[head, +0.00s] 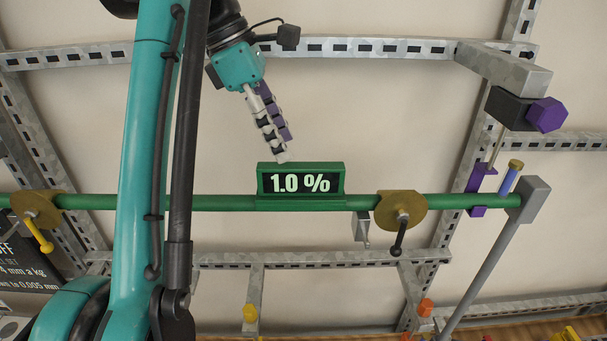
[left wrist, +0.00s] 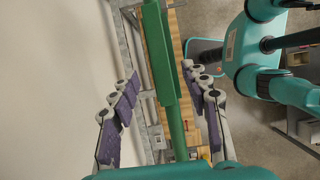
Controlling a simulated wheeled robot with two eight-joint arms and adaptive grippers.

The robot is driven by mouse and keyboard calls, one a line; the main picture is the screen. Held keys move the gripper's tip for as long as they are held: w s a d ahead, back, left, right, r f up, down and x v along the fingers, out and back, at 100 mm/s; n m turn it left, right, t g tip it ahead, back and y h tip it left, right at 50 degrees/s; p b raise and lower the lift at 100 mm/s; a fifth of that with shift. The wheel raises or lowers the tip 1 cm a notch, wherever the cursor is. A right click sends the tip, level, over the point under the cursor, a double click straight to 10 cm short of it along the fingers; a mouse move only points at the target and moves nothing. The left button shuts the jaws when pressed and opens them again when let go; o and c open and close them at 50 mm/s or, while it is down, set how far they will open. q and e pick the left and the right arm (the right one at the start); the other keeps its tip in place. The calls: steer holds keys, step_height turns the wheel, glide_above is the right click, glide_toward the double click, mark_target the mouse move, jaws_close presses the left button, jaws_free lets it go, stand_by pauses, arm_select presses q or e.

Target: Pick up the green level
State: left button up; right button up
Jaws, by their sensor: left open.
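The green level (head: 300,182) is a small block with a lit "1.0 %" display. It sits on top of the long green pipe (head: 200,203). My left gripper (head: 284,153) is open, just above the level in the head view, with its fingers pointing down and one largely behind the other. In the left wrist view, the level (left wrist: 157,55) shows as a green bar between the open fingers (left wrist: 163,82), which are clear of it on both sides. My right gripper is not in view.
Two brass discs with handles, left (head: 36,205) and right (head: 402,210), sit on the pipe beside the level. A purple clamp (head: 477,190) holds the pipe's right end. Metal rails (head: 350,47) run along the pale wall behind.

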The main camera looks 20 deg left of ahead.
mark_target(300, 165)
arm_select(q)
steer(key=shift+s+d+f, duration=0.5)
steer(key=shift+s+f, duration=0.1)
steer(key=shift+f, duration=0.15)
steer(key=f, duration=0.1)
steer(key=w+d+f, duration=0.2)
steer(key=f, duration=0.1)
steer(key=shift+w+d, duration=0.1)
steer(key=shift+w, duration=0.15)
steer(key=shift+f, duration=0.15)
steer(key=shift+s, duration=0.45)
steer(key=shift+w, duration=0.2)
jaws_close()
